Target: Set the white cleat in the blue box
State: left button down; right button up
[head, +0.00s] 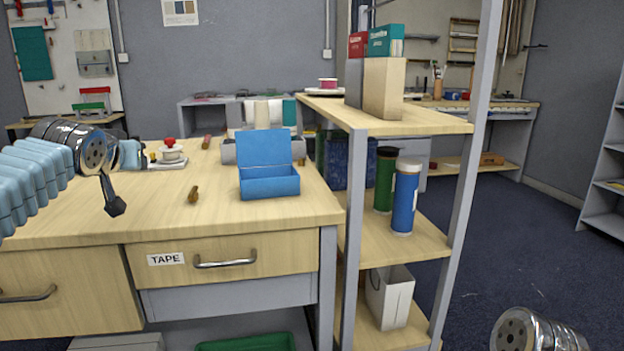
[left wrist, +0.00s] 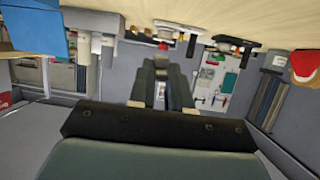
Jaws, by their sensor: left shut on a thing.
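The blue box (head: 270,187) stands on the wooden table with its lid raised at the back. Its blue side also shows at the upper left of the left wrist view (left wrist: 35,30). My left gripper (head: 114,207) hangs over the table's left part, left of the box and apart from it. In the left wrist view its fingers (left wrist: 162,62) are close together. The thing between them is too small and hidden to make out. I cannot clearly pick out the white cleat in either view. My right gripper is out of view.
A small brown piece (head: 193,194) lies left of the box. A white piece with a red knob (head: 171,152) stands farther back. A grey holder with upright rolls (head: 262,115) is behind the box. A shelf unit (head: 400,125) adjoins on the right. The table front is clear.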

aim_at(270, 189)
jog(key=k+l, duration=0.15)
jog(key=k, duration=0.3)
jog(key=k+l, duration=0.1)
jog(key=k, duration=0.3)
